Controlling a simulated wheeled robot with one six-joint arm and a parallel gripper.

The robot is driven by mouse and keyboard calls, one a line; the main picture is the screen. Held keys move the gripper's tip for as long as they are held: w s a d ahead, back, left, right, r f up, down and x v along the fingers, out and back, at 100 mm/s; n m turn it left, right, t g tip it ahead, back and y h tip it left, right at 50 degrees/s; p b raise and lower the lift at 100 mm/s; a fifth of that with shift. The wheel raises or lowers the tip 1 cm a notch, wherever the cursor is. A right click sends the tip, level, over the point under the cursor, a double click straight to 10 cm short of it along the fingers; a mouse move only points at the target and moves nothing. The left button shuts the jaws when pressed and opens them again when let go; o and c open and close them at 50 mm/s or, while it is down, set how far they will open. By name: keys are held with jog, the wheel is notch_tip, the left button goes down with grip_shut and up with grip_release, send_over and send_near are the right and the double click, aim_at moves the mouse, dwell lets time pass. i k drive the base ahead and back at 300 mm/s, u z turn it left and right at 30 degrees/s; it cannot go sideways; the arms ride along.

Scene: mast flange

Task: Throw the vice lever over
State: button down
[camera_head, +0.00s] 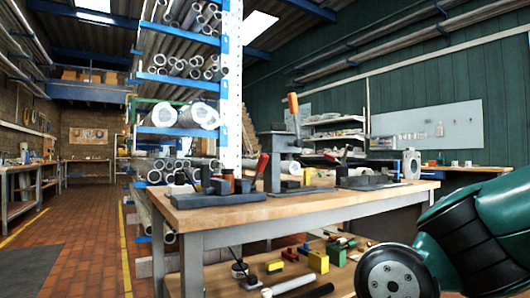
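A wooden-topped workbench (300,205) stands in front of me. Farther right is another low fixture (362,179) with small dark handles. I cannot tell for sure which of these is the vice lever. My gripper is not in view; only a green and black part of my arm shows at the lower right.
A lower shelf (335,278) holds small coloured blocks and dark rods. A blue rack (230,80) full of metal tubes stands behind the bench. A grey motor-like block (411,164) sits at the bench's right end. The brick floor at left is clear.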

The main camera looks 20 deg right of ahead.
aim_at(263, 159)
jog(key=u, duration=0.8)
jog(key=i, duration=1.5)
jog(key=z, duration=0.5)
